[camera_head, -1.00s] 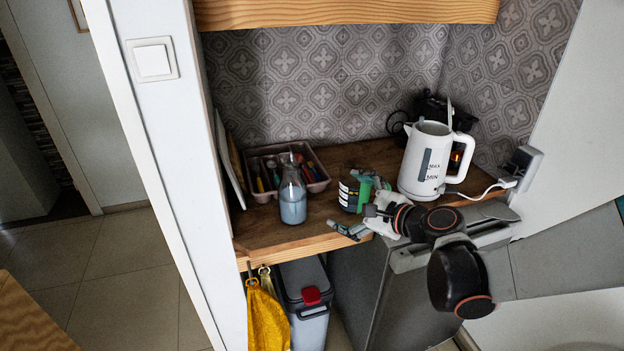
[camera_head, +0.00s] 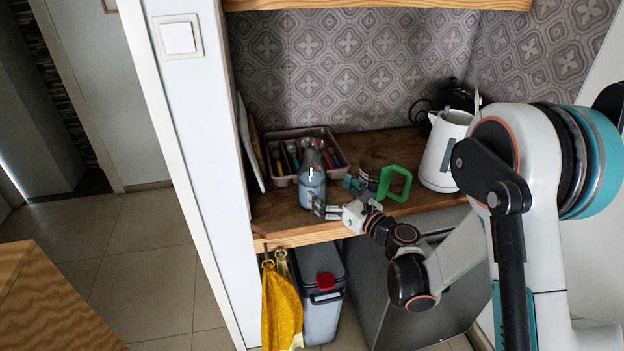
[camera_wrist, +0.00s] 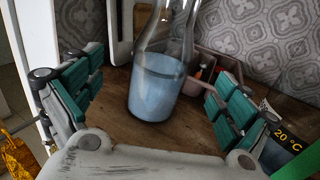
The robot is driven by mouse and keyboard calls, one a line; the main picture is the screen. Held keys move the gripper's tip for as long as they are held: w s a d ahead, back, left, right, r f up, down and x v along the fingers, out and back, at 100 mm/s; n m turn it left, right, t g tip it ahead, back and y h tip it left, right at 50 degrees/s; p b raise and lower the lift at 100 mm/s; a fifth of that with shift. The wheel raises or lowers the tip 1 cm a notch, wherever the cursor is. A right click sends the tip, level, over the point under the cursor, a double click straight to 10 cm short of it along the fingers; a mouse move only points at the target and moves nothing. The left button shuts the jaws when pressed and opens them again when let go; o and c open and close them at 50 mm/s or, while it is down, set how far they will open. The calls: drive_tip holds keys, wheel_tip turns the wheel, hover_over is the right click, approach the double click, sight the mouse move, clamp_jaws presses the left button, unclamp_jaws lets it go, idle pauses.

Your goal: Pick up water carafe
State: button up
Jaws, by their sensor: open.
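The water carafe (camera_head: 312,183) is clear glass with a narrower neck and milky blue liquid in its lower part. It stands upright on the wooden shelf (camera_head: 277,222), near the front left. My gripper (camera_head: 335,196) is open, just right of and in front of the carafe. In the wrist view the carafe (camera_wrist: 157,88) stands ahead between the spread teal-padded fingers of my gripper (camera_wrist: 155,88), with gaps on both sides. Its top is cut off in that view. I see no contact with it.
A dark mug with a green handle (camera_head: 398,183) stands close right of my gripper. A cutlery tray (camera_head: 284,181) is behind the carafe. A white kettle (camera_head: 438,160) stands further right. A white wall edge (camera_head: 205,150) bounds the left.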

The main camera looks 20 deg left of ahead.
sight(313, 176)
drive_tip(key=b+x, duration=0.2)
drive_tip(key=x, duration=0.6)
drive_tip(key=shift+w+d+f, duration=0.1)
drive_tip(key=shift+w, duration=0.15)
drive_tip(key=shift+c, duration=0.6)
drive_tip(key=c, duration=1.6)
drive_tip(key=shift+o, duration=0.2)
